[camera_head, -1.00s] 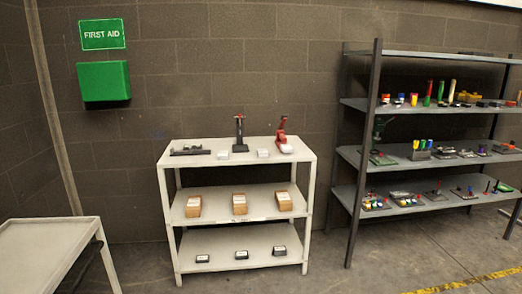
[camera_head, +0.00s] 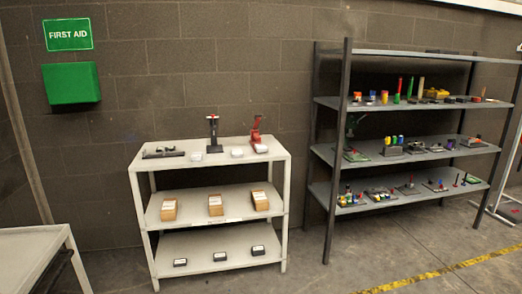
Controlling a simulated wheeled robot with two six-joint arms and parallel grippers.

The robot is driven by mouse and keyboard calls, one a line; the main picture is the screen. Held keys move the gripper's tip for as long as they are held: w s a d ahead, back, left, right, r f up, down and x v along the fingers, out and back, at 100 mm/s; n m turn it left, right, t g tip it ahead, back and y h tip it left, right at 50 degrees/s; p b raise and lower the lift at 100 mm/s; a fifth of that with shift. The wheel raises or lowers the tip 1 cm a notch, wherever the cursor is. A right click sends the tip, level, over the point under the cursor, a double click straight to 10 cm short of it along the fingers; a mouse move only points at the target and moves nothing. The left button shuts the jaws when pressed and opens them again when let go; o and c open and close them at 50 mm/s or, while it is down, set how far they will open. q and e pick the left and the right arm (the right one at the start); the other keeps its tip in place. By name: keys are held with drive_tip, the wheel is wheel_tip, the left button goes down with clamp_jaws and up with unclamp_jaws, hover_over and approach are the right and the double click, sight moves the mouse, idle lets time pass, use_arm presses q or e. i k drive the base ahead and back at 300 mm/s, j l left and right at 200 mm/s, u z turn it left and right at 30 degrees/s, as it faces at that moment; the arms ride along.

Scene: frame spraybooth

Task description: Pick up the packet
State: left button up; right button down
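No item in the head view can be told for certain as the packet. Several small white block-like items sit on the top shelf of a white shelf unit (camera_head: 212,166), one of them a white piece (camera_head: 237,153) near the middle. Three brown boxes with white tops, such as the middle brown box (camera_head: 216,205), stand on its middle shelf. Three small dark items with pale tops, such as the middle dark item (camera_head: 220,256), lie on its bottom shelf. Neither of my grippers is in view.
A dark metal rack (camera_head: 345,150) with many small coloured items stands at the right. A white table (camera_head: 35,240) is at the lower left. A green box (camera_head: 71,83) hangs on the wall. Open floor with a yellow line (camera_head: 440,272) lies at the lower right.

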sight(260, 148)
drive_tip(key=i+l, duration=0.25)
drive_tip(key=i, duration=0.15)
drive_tip(key=i+l, duration=0.25)
drive_tip(key=i, duration=0.2)
